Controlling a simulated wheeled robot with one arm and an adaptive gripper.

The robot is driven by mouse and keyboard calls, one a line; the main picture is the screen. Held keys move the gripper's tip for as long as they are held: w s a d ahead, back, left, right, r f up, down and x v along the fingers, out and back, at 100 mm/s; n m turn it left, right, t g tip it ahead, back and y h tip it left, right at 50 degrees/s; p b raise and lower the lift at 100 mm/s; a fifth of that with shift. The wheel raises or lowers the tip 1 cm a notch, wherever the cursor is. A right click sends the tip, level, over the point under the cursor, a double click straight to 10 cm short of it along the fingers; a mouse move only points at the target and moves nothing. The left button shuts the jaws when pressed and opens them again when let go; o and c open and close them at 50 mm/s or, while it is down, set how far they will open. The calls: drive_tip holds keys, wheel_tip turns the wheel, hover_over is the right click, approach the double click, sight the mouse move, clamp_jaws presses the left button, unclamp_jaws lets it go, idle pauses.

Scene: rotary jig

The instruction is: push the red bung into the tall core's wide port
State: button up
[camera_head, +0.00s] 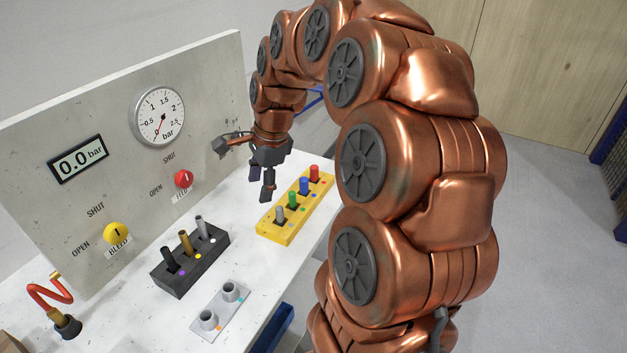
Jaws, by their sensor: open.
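The red bung (314,173) stands in the far right end of a yellow rack (272,234), in line with blue, green and grey bungs. My gripper (243,172) is open and empty, above the bench to the left of the rack, with its fingers spread apart. It is clear of the red bung. No part is plainly marked as the tall core. A dark block (182,284) holds a black, a brass and a grey upright cylinder, and a grey plate (222,316) carries two short open cups. I cannot tell which has the wide port.
A grey panel (60,135) with a dial gauge (158,115), a display reading 0.0 bar (78,158), a red knob (183,179) and a yellow knob (116,233) stands behind the bench. A red coiled hose (50,296) is at lower left.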

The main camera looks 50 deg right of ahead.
drive_tip(key=w+d+f+m+t+b, duration=0.1)
drive_tip(key=w+d+m, duration=0.1)
drive_tip(key=d+m, duration=0.35)
drive_tip(key=w+d+f+m+t, duration=0.1)
drive_tip(key=w+d+m, duration=0.15)
drive_tip(key=d, duration=0.55)
drive_tip(key=m+h, duration=0.1)
drive_tip(key=m, duration=0.5)
hover_over(314, 166)
drive_tip(key=s, duration=0.2)
drive_tip(key=f, duration=0.2)
drive_tip(key=x, duration=0.3)
drive_tip(key=shift+s+d+p, duration=0.15)
drive_tip(key=shift+d+p, duration=0.1)
drive_tip(key=shift+p, duration=0.1)
drive_tip(key=p+x, duration=0.1)
drive_tip(key=x, duration=0.2)
drive_tip(key=shift+a+f, duration=0.15)
drive_tip(key=shift+f, duration=0.45)
drive_tip(key=shift+c, duration=0.3)
clamp_jaws()
